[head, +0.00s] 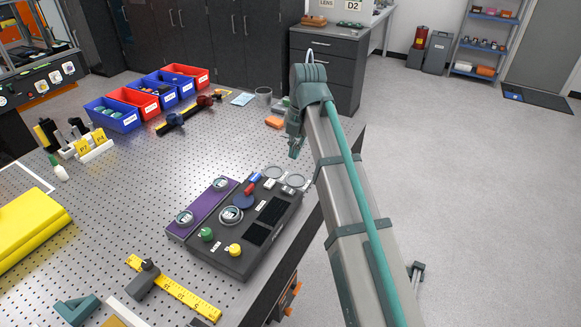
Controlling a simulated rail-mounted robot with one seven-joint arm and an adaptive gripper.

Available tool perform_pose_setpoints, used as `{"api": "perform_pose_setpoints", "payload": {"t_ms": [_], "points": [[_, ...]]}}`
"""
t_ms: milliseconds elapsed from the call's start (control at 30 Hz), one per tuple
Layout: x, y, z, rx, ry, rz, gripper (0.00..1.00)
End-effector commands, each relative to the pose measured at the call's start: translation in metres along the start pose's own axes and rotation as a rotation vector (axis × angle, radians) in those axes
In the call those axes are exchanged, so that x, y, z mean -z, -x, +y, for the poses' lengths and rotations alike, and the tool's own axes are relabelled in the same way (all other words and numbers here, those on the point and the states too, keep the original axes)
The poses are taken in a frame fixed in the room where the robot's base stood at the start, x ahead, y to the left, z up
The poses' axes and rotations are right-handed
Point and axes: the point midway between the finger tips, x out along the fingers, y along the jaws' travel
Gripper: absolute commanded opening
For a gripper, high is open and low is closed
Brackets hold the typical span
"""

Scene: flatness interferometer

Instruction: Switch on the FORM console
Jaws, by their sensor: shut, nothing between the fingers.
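A dark console (217,257) lies on the perforated bench near its right edge, with a purple panel (186,228) along its left side. It carries a green knob (207,234), a yellow knob (235,249), round dials, a blue disc with a red handle (250,189), dark slotted displays and light switches (269,184) at its far end. Its small labels are too small to read, so I cannot confirm the name FORM. My gripper (293,154) is shut and empty, pointing down beyond the console's far end, apart from it. My forearm passes right of the console.
Red and blue bins (112,118) stand along the bench's far side. Dark drawers (325,70) stand behind my gripper. Open floor lies right.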

Motion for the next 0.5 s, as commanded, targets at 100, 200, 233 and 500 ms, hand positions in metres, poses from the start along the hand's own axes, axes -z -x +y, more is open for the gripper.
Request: {"api": "perform_pose_setpoints", "payload": {"t_ms": [100,200,233,500], "points": [[-0.0018,-0.0061,0.003,-0.001,0.001,-0.001,0.0],[-0.0028,-0.0075,0.006,-0.002,0.0,-0.002,0.0],[-0.0028,-0.0074,0.0068,-0.002,0.0,-0.002,0.0],[-0.0015,-0.0016,0.011,-0.001,-0.001,0.0,0.0]]}}
